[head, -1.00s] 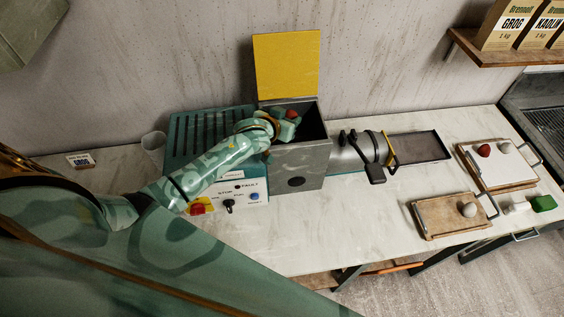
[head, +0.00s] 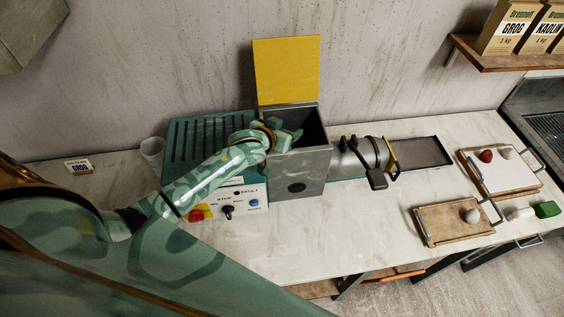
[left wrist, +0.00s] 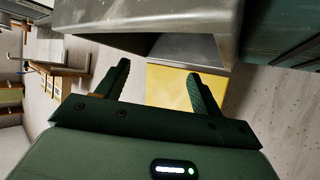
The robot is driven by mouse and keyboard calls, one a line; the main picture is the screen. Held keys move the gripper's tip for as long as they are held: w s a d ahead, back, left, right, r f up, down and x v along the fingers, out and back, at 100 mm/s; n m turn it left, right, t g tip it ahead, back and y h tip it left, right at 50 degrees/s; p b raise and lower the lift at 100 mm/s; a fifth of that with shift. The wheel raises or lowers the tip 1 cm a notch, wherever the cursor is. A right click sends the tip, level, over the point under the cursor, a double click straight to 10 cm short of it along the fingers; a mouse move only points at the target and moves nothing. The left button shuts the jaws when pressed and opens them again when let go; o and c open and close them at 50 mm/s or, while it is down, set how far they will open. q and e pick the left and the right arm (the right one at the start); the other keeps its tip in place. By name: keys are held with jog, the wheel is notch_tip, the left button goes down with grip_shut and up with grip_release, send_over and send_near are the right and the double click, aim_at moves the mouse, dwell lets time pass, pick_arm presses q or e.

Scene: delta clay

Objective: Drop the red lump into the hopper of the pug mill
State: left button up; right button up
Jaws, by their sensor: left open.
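The pug mill's grey metal hopper (head: 298,170) stands open, with its yellow lid (head: 286,70) raised behind it. My left gripper (head: 288,133) is over the left part of the hopper mouth. It also shows in the left wrist view (left wrist: 158,80), where its fingers are spread with nothing between them and the yellow lid (left wrist: 172,86) shows beyond. No red lump is visible in the hopper mouth, and its inside is mostly dark or covered by my gripper. A red lump (head: 486,155) lies on a white-topped board at the right. My right gripper is not in view.
The mill's barrel (head: 352,157) runs right to a dark tray (head: 420,152). The control panel (head: 225,203) lies below my left forearm. A wooden board (head: 445,228) holds a grey lump (head: 471,216). The front middle of the table is clear.

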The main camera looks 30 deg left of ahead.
pick_arm(q)
jog(key=p+v, duration=0.1)
jog(key=v, duration=1.3)
jog(key=shift+s, duration=0.2)
jog(key=shift+a, duration=0.1)
